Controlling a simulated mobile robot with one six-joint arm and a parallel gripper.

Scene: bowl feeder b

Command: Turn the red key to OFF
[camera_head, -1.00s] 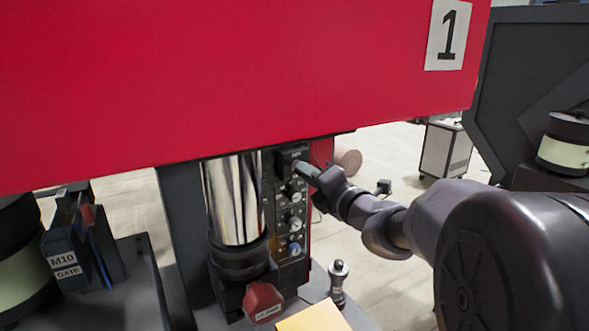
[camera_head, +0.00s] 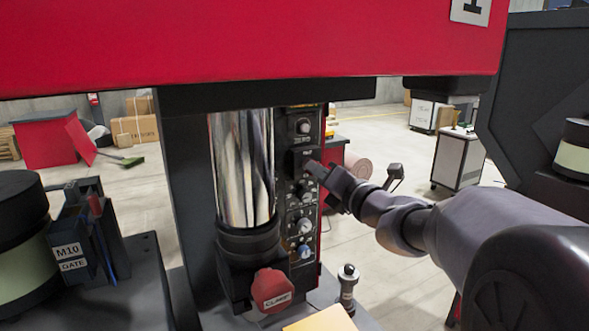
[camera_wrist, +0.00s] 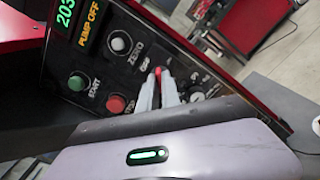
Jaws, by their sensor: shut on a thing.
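The red key (camera_wrist: 158,71) shows as a small red tip between my fingertips in the wrist view, with a label, apparently OFF, just left of it. My gripper (camera_wrist: 161,84) is shut on it, and the fingers cover most of the key, so its exact angle is hard to tell. The key sits on a dark control panel (camera_wrist: 100,62). In the head view my gripper (camera_head: 313,167) reaches the same panel (camera_head: 294,212) from the right. The key itself is hidden there.
Beside the key are a white ZERO knob (camera_wrist: 120,42), a green START button (camera_wrist: 78,82), a red button (camera_wrist: 116,103) and a display reading PUMP OFF (camera_wrist: 90,22). A shiny column (camera_head: 240,170) and red CLAMP knob (camera_head: 271,290) stand left of my arm.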

